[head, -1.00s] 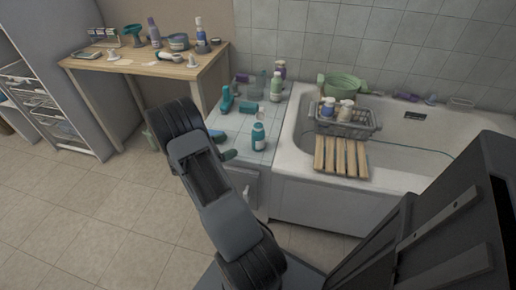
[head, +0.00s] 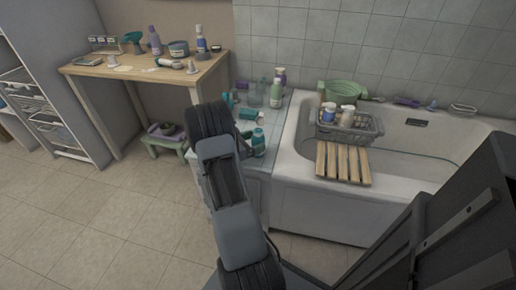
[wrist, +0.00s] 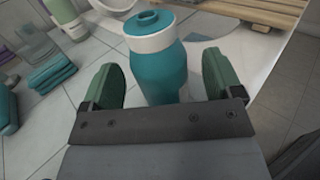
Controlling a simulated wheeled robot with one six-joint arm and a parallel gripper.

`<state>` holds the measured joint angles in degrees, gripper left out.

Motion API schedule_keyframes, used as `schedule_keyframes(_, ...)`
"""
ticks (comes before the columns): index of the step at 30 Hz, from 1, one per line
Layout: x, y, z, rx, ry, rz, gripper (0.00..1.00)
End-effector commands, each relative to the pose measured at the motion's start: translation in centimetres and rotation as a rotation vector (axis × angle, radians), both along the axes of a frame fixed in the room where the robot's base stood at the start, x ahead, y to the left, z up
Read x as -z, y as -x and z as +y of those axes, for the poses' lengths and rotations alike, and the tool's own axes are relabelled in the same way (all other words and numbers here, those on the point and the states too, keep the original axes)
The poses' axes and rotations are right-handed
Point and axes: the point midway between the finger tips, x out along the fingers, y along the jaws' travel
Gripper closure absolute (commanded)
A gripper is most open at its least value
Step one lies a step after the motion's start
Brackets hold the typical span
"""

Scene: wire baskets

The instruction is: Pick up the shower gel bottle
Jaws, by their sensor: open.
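A teal bottle with a white collar and teal cap, which I take for the shower gel bottle (head: 258,144), stands upright on the tiled ledge beside the bathtub. In the wrist view the bottle (wrist: 157,72) stands between the two green fingers of my gripper (wrist: 162,82). The fingers are open, one on each side, with a visible gap to the right finger. The bottle's lower part is hidden behind the gripper's dark front plate. In the head view my arm hides most of the gripper (head: 246,150).
Teal folded cloths (wrist: 52,73) and a green-and-white bottle (wrist: 65,17) stand left of the gripper on the ledge. A wooden slatted rack (head: 343,163) and a grey wire basket (head: 348,127) lie across the bathtub (head: 300,180). A wooden table (head: 150,70) stands behind at left.

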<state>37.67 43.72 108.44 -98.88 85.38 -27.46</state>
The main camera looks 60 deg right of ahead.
Motion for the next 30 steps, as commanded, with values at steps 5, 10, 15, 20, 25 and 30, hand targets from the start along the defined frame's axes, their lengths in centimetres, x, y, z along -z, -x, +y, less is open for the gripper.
schedule_keyframes(5, 0.1, 0.8, -1.5, 0.0, -0.001, 0.0, 0.15)
schedule_keyframes(10, 0.0, 0.9, -1.8, -0.001, -0.001, 0.0, 0.15)
schedule_keyframes(15, 0.0, 0.9, -1.8, -0.001, -0.001, 0.0, 0.19)
schedule_keyframes(20, 0.0, 0.9, -1.7, -0.001, -0.001, 0.0, 0.34)
schedule_keyframes(25, 0.0, 0.9, -1.7, -0.001, -0.001, 0.0, 0.5)
schedule_keyframes(30, 0.0, 0.9, -1.7, -0.001, -0.001, 0.0, 0.66)
